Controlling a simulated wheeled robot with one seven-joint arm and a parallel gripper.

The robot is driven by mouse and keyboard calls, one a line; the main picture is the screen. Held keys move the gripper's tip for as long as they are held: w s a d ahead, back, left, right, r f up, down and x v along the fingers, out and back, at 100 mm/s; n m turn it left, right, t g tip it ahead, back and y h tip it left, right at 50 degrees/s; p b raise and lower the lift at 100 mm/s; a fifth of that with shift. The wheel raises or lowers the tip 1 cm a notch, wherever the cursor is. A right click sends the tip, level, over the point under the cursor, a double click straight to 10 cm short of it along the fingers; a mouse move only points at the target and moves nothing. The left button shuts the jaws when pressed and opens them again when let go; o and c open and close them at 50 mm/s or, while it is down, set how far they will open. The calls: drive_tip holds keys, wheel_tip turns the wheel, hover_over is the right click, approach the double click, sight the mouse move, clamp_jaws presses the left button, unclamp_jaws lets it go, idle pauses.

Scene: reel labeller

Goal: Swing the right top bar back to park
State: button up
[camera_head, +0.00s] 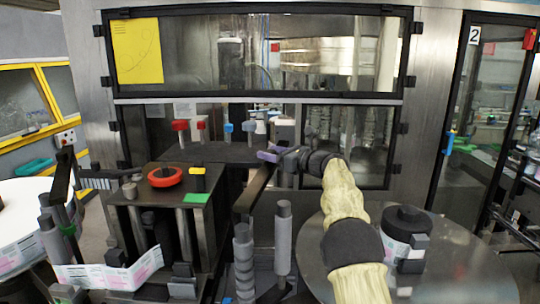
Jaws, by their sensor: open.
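The right top bar (254,189) appears to be the dark bar slanting up and to the right from the right side of the labeller's dark housing. My gripper (270,153) is at the bar's upper end, with its purple-tipped fingers apart. The fingers overlap the bar's end in this view. I cannot tell whether they are around it or touching it. My arm, in a pale yellow cover, reaches in from the lower right and hides part of the machine behind it.
A red ring knob (165,177) tops the housing. Grey rollers (283,238) stand in front. A round metal plate (455,262) with a dark-hubbed reel (405,224) lies right of my arm. A white reel (25,212) is at left. A framed glass panel (345,140) stands behind.

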drive_tip(key=b+v, duration=0.6)
drive_tip(key=v, duration=1)
drive_tip(key=shift+d+b, duration=0.2)
drive_tip(key=shift+b, duration=0.15)
drive_tip(key=shift+a+f, duration=0.1)
drive_tip(key=shift+f, duration=0.05)
